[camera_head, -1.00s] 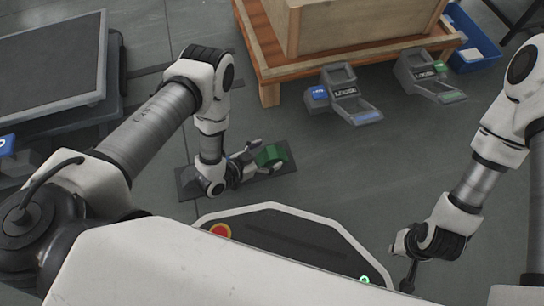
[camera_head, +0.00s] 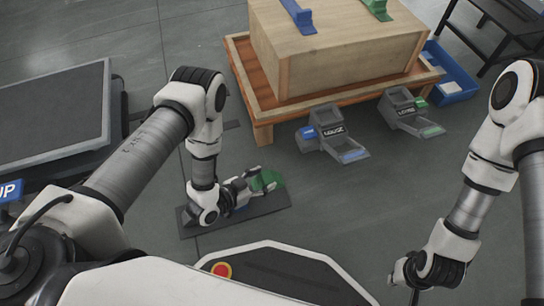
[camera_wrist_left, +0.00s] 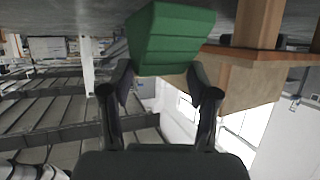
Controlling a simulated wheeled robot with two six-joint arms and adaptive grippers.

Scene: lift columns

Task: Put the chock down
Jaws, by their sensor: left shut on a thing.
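The green ridged chock (camera_head: 266,181) is in my left gripper (camera_head: 252,184), near the far right end of a dark mat (camera_head: 262,204) on the floor. In the left wrist view the chock (camera_wrist_left: 170,38) sits between the two dark fingertips, and the fingers are shut on it. I cannot tell whether it touches the mat or hangs just above it. A small blue thing (camera_head: 242,191) shows beside the gripper, partly hidden. My right gripper (camera_head: 415,289) hangs low at the right, cut by the lower picture edge; its fingers are not clear.
A wooden crate (camera_head: 340,62) stands on a wooden pallet (camera_head: 258,95) beyond the mat. Two grey devices, one with blue (camera_head: 333,133) and one with green (camera_head: 410,113), lie before it. A blue bin (camera_head: 453,74) stands right. A dark platform (camera_head: 50,115) is at left.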

